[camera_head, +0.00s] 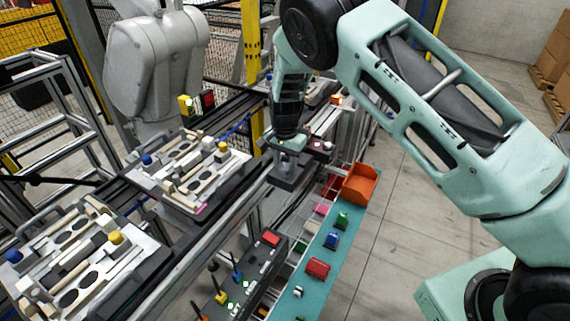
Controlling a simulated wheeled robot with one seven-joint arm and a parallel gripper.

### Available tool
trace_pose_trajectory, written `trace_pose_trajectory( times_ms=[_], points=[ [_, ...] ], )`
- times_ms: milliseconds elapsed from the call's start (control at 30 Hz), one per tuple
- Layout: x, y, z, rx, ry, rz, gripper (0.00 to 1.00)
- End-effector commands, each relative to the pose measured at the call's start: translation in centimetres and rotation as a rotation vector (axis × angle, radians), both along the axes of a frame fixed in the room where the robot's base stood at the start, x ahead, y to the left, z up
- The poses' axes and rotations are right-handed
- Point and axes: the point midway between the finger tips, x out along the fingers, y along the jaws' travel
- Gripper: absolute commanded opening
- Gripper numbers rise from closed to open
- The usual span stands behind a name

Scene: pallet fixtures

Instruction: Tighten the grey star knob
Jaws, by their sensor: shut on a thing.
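My gripper (287,158) points down over a dark fixture block (283,181) beside the conveyor rail, near the centre of the view. Its jaws are shut on a small grey piece at the top of this block, which I take to be the grey star knob. The jaws hide most of it, so its star shape and how far it is screwed down cannot be told.
Two pallets with wooden parts and blue and yellow knobs, one nearer (150,265) and one farther (187,207), sit on the left. A teal shelf (337,268) with small coloured parts and an orange bin (360,184) lies to the right. A grey robot arm (155,65) stands behind.

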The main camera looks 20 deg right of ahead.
Motion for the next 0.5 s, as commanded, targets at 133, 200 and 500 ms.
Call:
trace_pose_trajectory(
  times_ms=[133,200,500],
  points=[
    [0.16,-0.05,0.13,-0.001,-0.005,-0.139,0.14],
    [0.17,-0.07,0.14,-0.002,-0.006,-0.202,0.14],
    [0.18,-0.10,0.18,-0.001,-0.005,-0.431,0.14]
  ],
)
